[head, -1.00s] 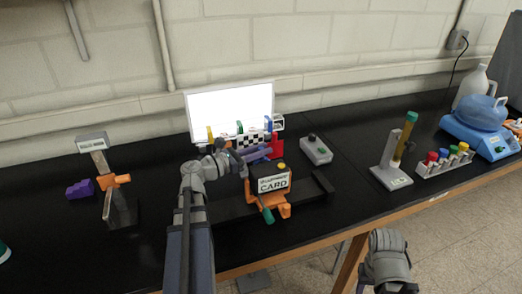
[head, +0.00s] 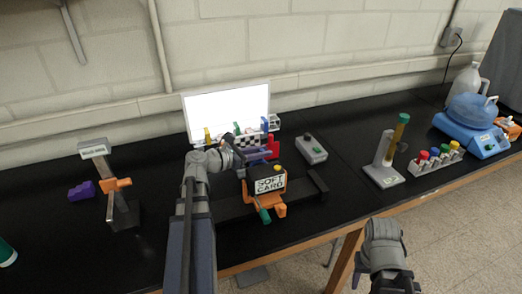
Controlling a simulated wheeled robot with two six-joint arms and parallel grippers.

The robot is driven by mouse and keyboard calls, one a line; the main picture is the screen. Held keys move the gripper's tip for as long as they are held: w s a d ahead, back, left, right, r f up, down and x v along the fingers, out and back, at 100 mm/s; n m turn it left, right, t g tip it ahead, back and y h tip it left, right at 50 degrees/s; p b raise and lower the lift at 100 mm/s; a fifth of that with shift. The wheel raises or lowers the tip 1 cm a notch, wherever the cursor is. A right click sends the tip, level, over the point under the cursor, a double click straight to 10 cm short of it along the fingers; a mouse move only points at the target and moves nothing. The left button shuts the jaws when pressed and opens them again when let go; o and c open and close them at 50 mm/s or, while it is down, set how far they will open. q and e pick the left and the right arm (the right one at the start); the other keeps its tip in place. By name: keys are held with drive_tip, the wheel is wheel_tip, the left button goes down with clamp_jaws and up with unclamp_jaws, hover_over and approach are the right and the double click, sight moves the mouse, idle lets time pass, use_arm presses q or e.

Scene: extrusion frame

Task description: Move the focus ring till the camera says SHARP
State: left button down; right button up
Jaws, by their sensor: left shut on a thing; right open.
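The orange and black camera (head: 279,209) stands on a dark rail in the middle of the bench. Its screen (head: 270,184) reads SOFT CARD. My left gripper (head: 236,158) is at the camera's left, far side and shut; it appears to be on the focus ring, which is hidden behind the gripper and camera body. A checkered card (head: 246,140) stands behind, among small coloured pieces. My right gripper (head: 383,232) is open and empty, off the bench's front edge, its fingers hard to make out.
A bright white panel (head: 226,108) stands at the back. An orange-clamped stand (head: 117,185) is at left. A tube stand (head: 387,170) and a rack of coloured caps (head: 436,160) are at right.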

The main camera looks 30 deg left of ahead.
use_arm(q)
drive_tip(key=c, duration=0.7)
unclamp_jaws()
drive_tip(key=shift+c, duration=0.2)
drive_tip(key=p+v, duration=0.1)
drive_tip(key=v, duration=0.6)
drive_tip(key=shift+s+a+p, duration=0.2)
drive_tip(key=shift+s+p, duration=0.1)
drive_tip(key=shift+s, duration=0.05)
